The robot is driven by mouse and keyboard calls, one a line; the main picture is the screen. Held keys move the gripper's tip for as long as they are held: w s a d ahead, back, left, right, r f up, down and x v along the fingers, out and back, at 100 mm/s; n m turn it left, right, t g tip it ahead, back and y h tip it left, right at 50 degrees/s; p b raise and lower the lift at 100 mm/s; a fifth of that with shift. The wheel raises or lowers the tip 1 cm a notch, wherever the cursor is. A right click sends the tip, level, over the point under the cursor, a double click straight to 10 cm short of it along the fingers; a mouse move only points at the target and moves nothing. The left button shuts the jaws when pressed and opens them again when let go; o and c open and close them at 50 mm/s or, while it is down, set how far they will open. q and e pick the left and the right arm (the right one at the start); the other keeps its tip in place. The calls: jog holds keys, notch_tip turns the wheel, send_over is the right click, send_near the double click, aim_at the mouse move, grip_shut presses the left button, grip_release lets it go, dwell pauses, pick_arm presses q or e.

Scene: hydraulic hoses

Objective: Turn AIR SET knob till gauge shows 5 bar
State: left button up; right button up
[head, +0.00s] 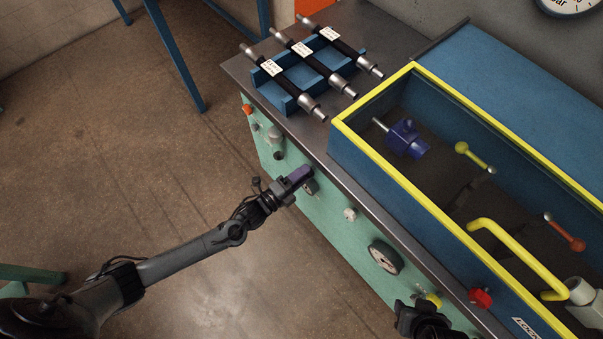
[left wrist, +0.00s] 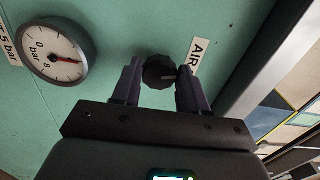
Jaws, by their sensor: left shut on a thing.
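The black AIR SET knob (left wrist: 159,72) sits on the green panel beside a partly hidden label (left wrist: 195,57) reading AIR. My left gripper (head: 303,175) is at the panel; in the left wrist view its two fingers (left wrist: 158,88) stand on either side of the knob, shut on it. The gauge (left wrist: 60,52) has a white face with marks 0 and 8 and the word bar. Its red-tipped needle points a little past mid-scale; the exact value is too small to read. A label (left wrist: 9,45) beside it ends in 5 bar. My right gripper (head: 425,318) is at the bottom edge, its jaws unclear.
Open floor lies left.

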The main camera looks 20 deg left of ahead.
pick_arm(q)
jog(key=shift+m, duration=0.4)
jog(key=o, duration=1.1)
jog(key=shift+c, duration=0.2)
jog(key=p+v, duration=0.2)
jog(key=v, duration=0.9)
jog(key=shift+w, duration=0.15)
